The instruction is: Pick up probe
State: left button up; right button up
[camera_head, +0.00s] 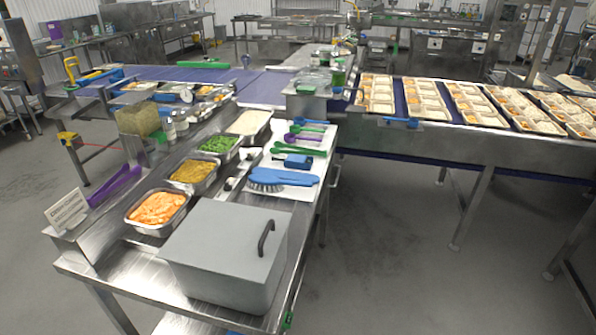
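No item can be told for sure as the probe. A thin dark-handled utensil (237,176) lies between the food pans and the white board (305,190) on the steel table. On the board are a blue brush (285,178), a small blue item (298,161), and green and purple utensils. A small round white-faced device (186,95) stands further back near some jars. A blue-handled item (400,121) lies on the edge of the conveyor at the right. Neither of my grippers shows in the head view.
A large grey lidded box (228,250) with a dark handle fills the near end of the table (112,262). Pans of orange (157,208), yellow (192,173), green (217,146) and white food (249,123) line its left side. Floor at the right is clear.

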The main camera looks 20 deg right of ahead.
aim_at(302, 163)
jog(key=k+u, duration=0.1)
jog(key=u, duration=1.3)
jog(key=l+u, duration=0.35)
jog(key=k+l+u, duration=0.15)
jog(key=l+u, duration=0.25)
jog(key=k+l+u, duration=0.2)
jog(key=l+u, duration=0.15)
jog(key=l, duration=0.15)
